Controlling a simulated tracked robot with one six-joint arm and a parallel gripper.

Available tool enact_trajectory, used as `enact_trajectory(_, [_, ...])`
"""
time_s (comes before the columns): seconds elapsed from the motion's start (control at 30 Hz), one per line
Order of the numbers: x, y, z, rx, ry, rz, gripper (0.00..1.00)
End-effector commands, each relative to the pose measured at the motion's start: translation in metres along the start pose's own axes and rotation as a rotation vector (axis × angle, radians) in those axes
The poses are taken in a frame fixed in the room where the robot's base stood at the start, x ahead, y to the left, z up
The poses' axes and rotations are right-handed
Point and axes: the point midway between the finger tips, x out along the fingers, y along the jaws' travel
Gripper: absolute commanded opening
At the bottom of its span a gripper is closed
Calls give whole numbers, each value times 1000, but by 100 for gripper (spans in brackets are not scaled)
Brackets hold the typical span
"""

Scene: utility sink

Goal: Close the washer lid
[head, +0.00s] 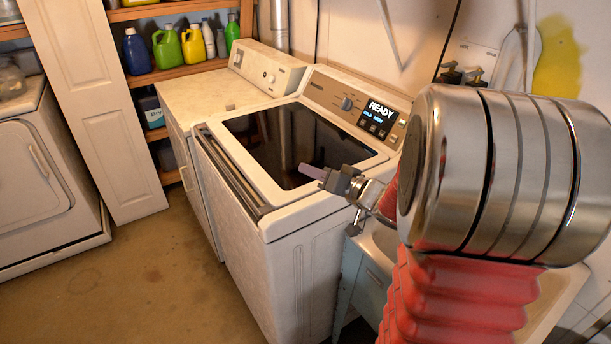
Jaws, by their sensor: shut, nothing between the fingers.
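The white washer (285,250) stands in the middle of the head view, with a control panel at its back and a display (381,108) reading READY. Its lid (265,142) has a dark glass pane in a pale frame and appears to lie flat or nearly flat on top. I cannot tell whether the lid is fully seated. My gripper (312,171) is shut and empty, its fingers pointing left over the right part of the glass. I cannot tell whether they touch it. My wrist hides part of the washer's right edge.
A second white machine (205,92) adjoins the washer at the back left. Shelves (175,72) with bottles stand behind it. A white front-loading machine (40,180) is at far left. A sink (378,245) is close on the right, partly behind my arm. The floor at front left is clear.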

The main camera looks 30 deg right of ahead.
Motion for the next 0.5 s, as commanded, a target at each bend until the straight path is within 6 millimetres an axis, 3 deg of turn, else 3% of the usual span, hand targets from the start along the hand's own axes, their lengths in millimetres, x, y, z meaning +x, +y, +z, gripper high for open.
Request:
enact_trajectory(0.3, [-49,-7,1,-2,3,1,0])
enact_trajectory(0.5, [-72,-11,3,-2,0,-2,0])
